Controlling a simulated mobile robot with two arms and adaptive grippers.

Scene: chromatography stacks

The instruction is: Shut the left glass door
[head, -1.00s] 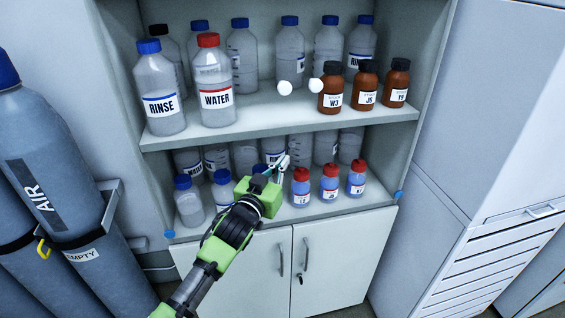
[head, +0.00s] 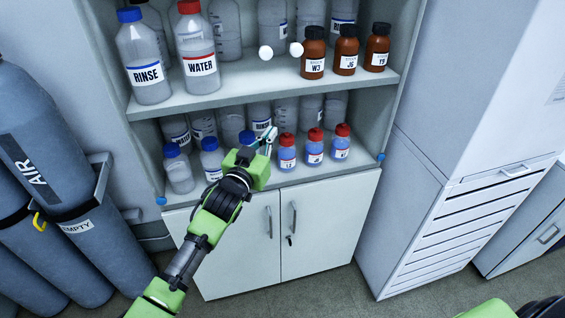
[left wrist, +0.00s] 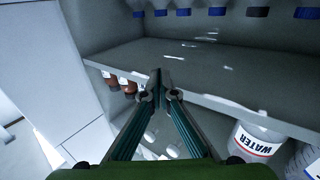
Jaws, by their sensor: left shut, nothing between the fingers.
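The glass doors of the cabinet are so clear that their panes and edges do not show. Two white round knobs sit side by side in front of the upper shelf in the head view, the left knob (head: 265,52) and the right knob (head: 296,49). I cannot tell from the panes whether the left door is fully shut. My left gripper (head: 268,137) is shut and empty, below the knobs and in front of the lower shelf. In the left wrist view its fingertips (left wrist: 161,80) meet before the shelf edge. My right gripper is not in view.
The upper shelf (head: 240,88) holds a RINSE bottle (head: 146,62), a WATER bottle (head: 197,55) and brown bottles (head: 346,52). Red-capped bottles (head: 314,148) stand near my left gripper. White lower doors (head: 328,222) are below. Gas cylinders (head: 52,150) stand left, a grey cabinet (head: 455,130) right.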

